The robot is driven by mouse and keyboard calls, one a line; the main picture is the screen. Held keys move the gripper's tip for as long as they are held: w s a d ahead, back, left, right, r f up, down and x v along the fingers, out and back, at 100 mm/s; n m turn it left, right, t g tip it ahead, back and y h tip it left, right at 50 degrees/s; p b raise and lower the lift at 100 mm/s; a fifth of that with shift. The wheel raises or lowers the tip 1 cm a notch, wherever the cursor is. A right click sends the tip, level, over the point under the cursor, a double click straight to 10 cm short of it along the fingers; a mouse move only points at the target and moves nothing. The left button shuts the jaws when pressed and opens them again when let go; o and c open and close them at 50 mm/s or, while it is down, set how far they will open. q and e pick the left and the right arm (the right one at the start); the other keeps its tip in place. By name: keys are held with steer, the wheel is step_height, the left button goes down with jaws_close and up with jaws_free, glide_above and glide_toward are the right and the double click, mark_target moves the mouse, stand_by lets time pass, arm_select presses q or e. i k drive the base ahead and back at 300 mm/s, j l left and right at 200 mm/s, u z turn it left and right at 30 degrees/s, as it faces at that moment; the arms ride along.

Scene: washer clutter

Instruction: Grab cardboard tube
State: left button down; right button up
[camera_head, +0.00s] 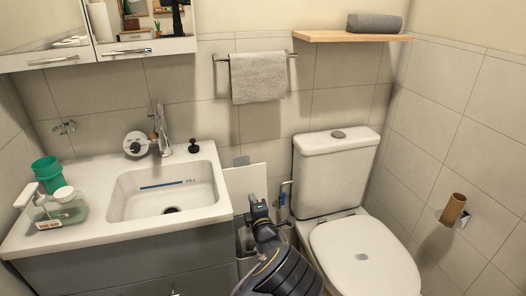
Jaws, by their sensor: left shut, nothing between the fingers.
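The brown cardboard tube (453,208) sits on a holder on the tiled wall at the far right, to the right of the toilet. It stands tilted, with its open upper end showing. My left gripper (253,201) is at the middle of the view, in front of the gap between the sink counter and the toilet. It is shut and empty, well to the left of the tube and apart from it. My right gripper is not in view.
The toilet (368,257), lid closed, stands between my left gripper and the tube. At left is the sink counter (85,174) with a soap bottle (62,208) and green cup (48,172). A wooden shelf (352,37) is above the toilet.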

mark_target(457, 202)
steer(key=k+l, duration=0.25)
steer(key=k, duration=0.25)
steer(key=k+l, duration=0.2)
steer(key=k, duration=0.25)
